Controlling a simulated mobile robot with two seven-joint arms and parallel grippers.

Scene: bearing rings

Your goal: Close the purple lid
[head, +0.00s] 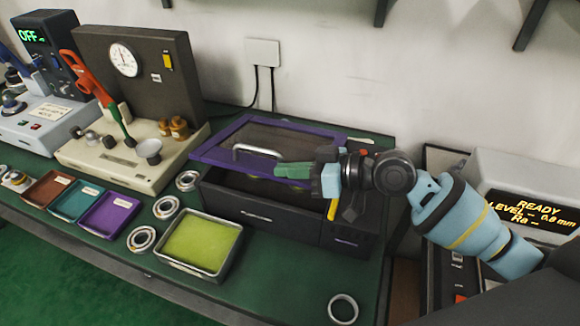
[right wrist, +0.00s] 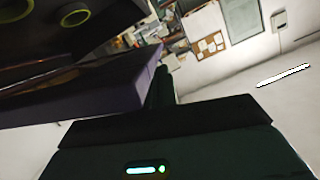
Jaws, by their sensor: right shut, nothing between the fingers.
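The purple lid (head: 208,154) is a purple frame around a dark see-through panel, with a pale handle (head: 258,149) on it. It sits tilted above the dark box (head: 240,208), its front edge raised with a gap below. My right gripper (head: 282,171) is shut and empty, its green fingers at the lid's front right part. Whether they touch the lid, I cannot tell. In the right wrist view, the lid's purple edge (right wrist: 110,100) lies left of my dark green finger (right wrist: 161,88). My left gripper is not in view.
A tray with a yellow-green pad (head: 203,243) stands before the box, with several metal rings (head: 166,207) nearby. Small brown, teal and purple trays (head: 108,213) lie left. A gauge stand (head: 135,75) is behind them. A display unit (head: 525,175) is at right. The green bench (head: 290,290) is mostly clear in front.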

